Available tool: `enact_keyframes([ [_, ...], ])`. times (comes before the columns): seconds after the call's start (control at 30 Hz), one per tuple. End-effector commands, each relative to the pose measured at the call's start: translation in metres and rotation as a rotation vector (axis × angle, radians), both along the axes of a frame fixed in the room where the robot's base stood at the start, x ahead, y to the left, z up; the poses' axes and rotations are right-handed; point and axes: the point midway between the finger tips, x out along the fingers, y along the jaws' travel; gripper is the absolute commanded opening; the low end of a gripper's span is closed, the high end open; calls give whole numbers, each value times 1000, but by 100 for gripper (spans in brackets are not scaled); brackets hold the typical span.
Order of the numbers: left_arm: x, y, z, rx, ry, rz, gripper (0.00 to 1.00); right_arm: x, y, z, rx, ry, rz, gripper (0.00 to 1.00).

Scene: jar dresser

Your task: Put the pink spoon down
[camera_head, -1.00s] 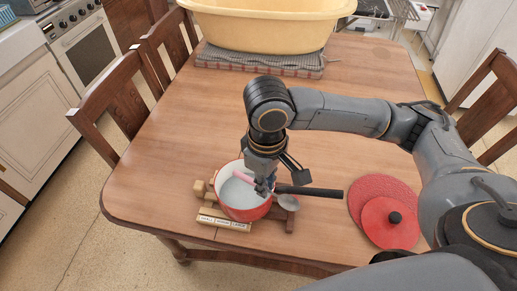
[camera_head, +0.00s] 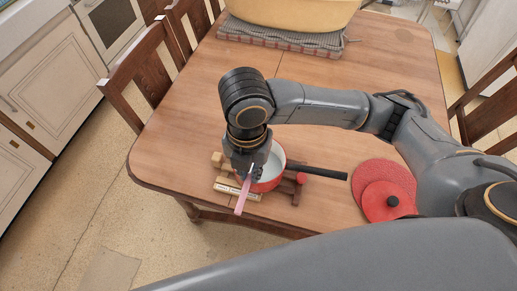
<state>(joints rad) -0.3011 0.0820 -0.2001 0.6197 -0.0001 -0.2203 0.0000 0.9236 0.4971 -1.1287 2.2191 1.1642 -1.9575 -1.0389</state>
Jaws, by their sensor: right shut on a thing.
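The pink spoon (camera_head: 243,197) is in my right gripper (camera_head: 252,177), in the head view. It slants down in front of the near left side of the red saucepan (camera_head: 277,171). My right gripper is shut on it, over the pan's left rim, and hides part of the pan. I cannot tell whether the spoon touches the wooden stand or table below. My left gripper is not in view.
The pan, white inside, has a black handle (camera_head: 325,172) pointing right and stands over a wooden stand (camera_head: 223,182). A red lid (camera_head: 387,203) lies on a red round mat (camera_head: 375,168). A yellow tub (camera_head: 290,10) is at the back. The left table (camera_head: 180,130) is clear.

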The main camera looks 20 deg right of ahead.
Motion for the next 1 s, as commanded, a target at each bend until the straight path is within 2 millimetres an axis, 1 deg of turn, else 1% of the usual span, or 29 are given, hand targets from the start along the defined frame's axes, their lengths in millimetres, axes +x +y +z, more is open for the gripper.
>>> enact_keyframes([
  [0.03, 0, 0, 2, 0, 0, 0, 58, 10, -7, -4, -6, 2, -10, 0],
  [0.3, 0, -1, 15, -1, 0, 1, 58, 70, -37, -33, -5, 2, -13, 0],
  [0.4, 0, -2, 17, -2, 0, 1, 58, 83, -44, -55, -5, 4, -10, 0],
  [0.5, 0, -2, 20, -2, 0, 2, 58, 96, -49, -70, -3, 2, -9, 0],
  [0.6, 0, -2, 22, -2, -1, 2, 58, 103, -53, -81, -3, 2, -7, 0],
  [0.8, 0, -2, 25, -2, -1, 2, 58, 112, -58, -96, -3, 3, -6, 0],
  [0.9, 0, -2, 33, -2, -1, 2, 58, 111, -57, -110, -2, 4, -5, 0],
  [1.0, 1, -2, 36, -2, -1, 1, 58, 112, -57, -120, -2, 0, -4, 0],
])
